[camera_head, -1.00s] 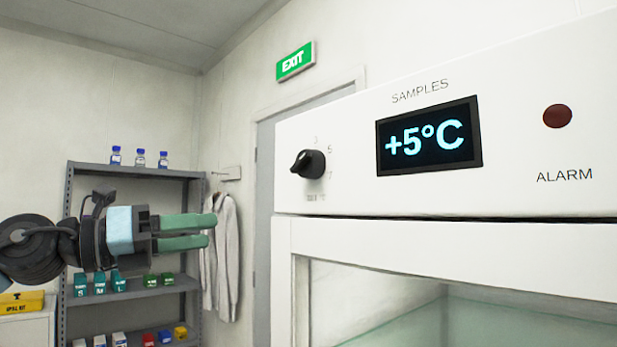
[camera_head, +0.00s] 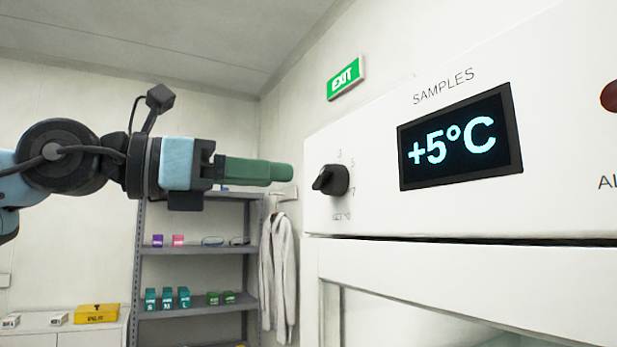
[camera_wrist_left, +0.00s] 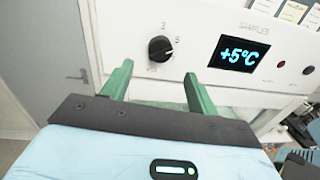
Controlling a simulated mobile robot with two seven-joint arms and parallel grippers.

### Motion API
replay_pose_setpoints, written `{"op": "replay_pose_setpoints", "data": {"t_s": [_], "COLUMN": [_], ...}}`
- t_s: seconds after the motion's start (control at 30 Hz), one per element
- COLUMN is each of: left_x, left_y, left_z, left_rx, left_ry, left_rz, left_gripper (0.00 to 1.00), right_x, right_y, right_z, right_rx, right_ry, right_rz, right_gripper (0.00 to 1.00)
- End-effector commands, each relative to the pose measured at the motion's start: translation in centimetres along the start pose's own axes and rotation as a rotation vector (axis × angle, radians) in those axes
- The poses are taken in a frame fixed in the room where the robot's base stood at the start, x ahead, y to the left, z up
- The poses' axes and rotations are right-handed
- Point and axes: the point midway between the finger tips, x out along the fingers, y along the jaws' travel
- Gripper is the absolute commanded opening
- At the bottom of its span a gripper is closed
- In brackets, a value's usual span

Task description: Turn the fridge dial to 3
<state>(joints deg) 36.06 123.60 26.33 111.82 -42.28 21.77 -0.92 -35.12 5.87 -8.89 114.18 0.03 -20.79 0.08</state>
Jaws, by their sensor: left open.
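The black fridge dial (camera_head: 331,180) sits at the left end of the white control panel (camera_head: 370,215), with printed numbers around it; 3, 5 and 7 can be made out. The display (camera_head: 460,136) reads +5°C. My left gripper (camera_head: 292,172) points right toward the dial, apart from it and to its left. In the left wrist view the dial (camera_wrist_left: 160,49) shows ahead between the two green fingers (camera_wrist_left: 160,85), which are open and empty.
A label SAMPLES is above the display, and a red alarm light (camera_head: 609,96) is at the right edge. Behind are a grey shelf (camera_head: 195,250) with small boxes and a hanging white coat (camera_head: 278,265). The space between fingers and dial is clear.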

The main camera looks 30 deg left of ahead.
Motion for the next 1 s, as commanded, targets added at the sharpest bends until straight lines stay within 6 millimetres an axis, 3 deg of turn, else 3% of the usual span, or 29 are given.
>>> {"op": "replay_pose_setpoints", "data": {"t_s": [0.5, 0.93, 1.0], "left_x": [5.8, 6.5, 6.5], "left_y": [0.0, -0.1, -0.1], "left_z": [0.1, 0.0, 0.0], "left_rx": [0.001, 0.000, 0.000], "left_ry": [0.001, -0.001, -0.001], "left_rz": [0.000, -0.001, -0.001], "left_gripper": [0.59, 0.59, 0.53], "right_x": [-0.2, -0.2, -0.2], "right_y": [0.4, 0.6, 0.6], "right_z": [-1.4, -1.6, -1.6], "right_rx": [-0.014, -0.018, -0.018], "right_ry": [0.025, 0.028, 0.028], "right_rz": [0.004, 0.005, 0.005], "right_gripper": [0.36, 0.36, 0.36]}}
